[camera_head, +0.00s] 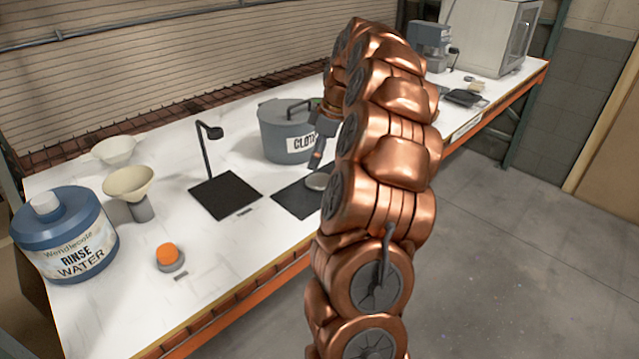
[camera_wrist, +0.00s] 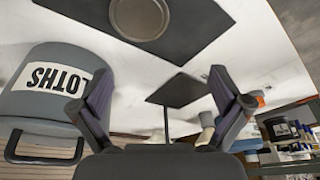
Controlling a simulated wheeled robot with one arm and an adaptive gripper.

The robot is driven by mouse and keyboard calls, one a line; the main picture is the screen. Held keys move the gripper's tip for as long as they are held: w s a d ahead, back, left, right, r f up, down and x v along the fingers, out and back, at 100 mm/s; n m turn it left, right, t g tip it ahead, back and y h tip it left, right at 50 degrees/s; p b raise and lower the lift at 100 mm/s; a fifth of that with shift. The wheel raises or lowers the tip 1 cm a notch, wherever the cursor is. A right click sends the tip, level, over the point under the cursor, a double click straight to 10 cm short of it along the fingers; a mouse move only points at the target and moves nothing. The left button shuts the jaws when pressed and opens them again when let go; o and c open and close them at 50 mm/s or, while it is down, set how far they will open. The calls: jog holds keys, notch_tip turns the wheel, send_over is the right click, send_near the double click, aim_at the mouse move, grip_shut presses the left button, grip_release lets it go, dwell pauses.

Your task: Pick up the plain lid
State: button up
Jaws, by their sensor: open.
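A flat round grey disc with a darker rim, which looks like the plain lid (camera_head: 318,181), lies on a black mat (camera_head: 293,200) in front of the grey cloths pot. It also shows at the top edge of the wrist view (camera_wrist: 139,16), partly cut off by the frame. My gripper (camera_wrist: 160,80) is open and empty, its two dark fingers spread wide. The lid is beyond the fingertips and not between them. In the head view my arm covers part of the mat and most of the gripper.
The cloths pot (camera_head: 285,130) with a dark handled lid stands close to my gripper. A second black mat (camera_head: 226,195) with a bent stand (camera_head: 207,150) is to the left. An orange button (camera_head: 168,255), funnels and a rinse water jug (camera_head: 62,235) are farther left.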

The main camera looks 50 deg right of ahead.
aim_at(319, 181)
jog(key=d, duration=0.2)
jog(key=d+f, duration=0.1)
jog(key=shift+s+d, duration=0.3)
jog(key=shift+s, duration=0.05)
jog(key=shift+s+p+x, duration=0.2)
jog(key=shift+p+x, duration=1.25)
jog(key=shift+x, duration=2.4)
jog(key=shift+d, duration=0.1)
jog(key=c, duration=0.6)
